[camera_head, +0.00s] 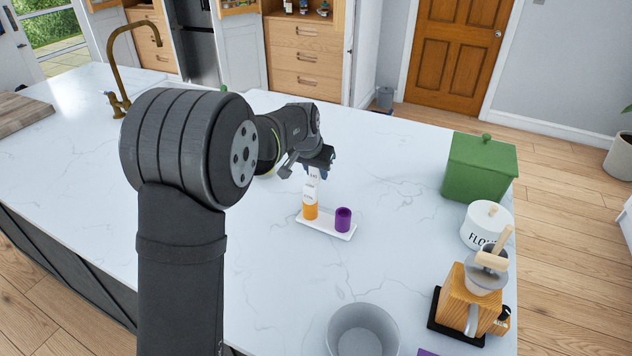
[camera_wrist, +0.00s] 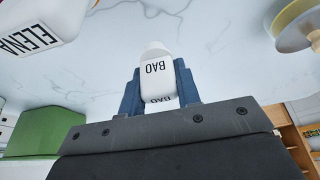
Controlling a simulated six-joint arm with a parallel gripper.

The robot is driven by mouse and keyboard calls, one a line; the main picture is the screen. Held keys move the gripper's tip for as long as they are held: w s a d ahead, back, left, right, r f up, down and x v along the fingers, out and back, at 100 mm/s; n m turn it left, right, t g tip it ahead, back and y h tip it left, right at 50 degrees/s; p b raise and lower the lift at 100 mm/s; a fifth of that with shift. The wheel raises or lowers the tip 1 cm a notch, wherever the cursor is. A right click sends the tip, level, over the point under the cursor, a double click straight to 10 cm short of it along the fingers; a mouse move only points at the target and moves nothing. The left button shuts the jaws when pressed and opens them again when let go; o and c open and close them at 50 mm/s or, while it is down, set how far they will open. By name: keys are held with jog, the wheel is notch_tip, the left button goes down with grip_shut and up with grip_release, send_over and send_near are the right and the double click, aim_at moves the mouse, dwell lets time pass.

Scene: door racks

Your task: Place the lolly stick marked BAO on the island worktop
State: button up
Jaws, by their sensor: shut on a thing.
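The lolly stick marked BAO (camera_wrist: 155,72) is white with black lettering and sits between the two blue fingers of my gripper (camera_wrist: 157,90) in the wrist view. In the head view my gripper (camera_head: 318,160) is shut on the white stick (camera_head: 313,174), just above the rack. A white stick marked ELENA (camera_wrist: 38,25) shows at the upper left of the wrist view; in the head view a white stick (camera_head: 308,193) stands at the orange holder (camera_head: 310,212). The island worktop (camera_head: 275,280) is white veined marble. I cannot tell whether the BAO stick touches anything below.
A white tray (camera_head: 324,231) carries the orange holder and a purple holder (camera_head: 343,219). A grey bowl (camera_head: 362,330), wooden grinder (camera_head: 468,300), flour jar (camera_head: 485,226) and green canister (camera_head: 480,168) stand nearer the right edge. Worktop left and behind the tray is clear.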

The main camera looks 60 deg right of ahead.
aim_at(315, 178)
jog(key=shift+f, duration=2)
jog(key=shift+f, duration=0.1)
jog(key=o, duration=1)
jog(key=v, duration=1.2)
jog(key=shift+d, duration=0.1)
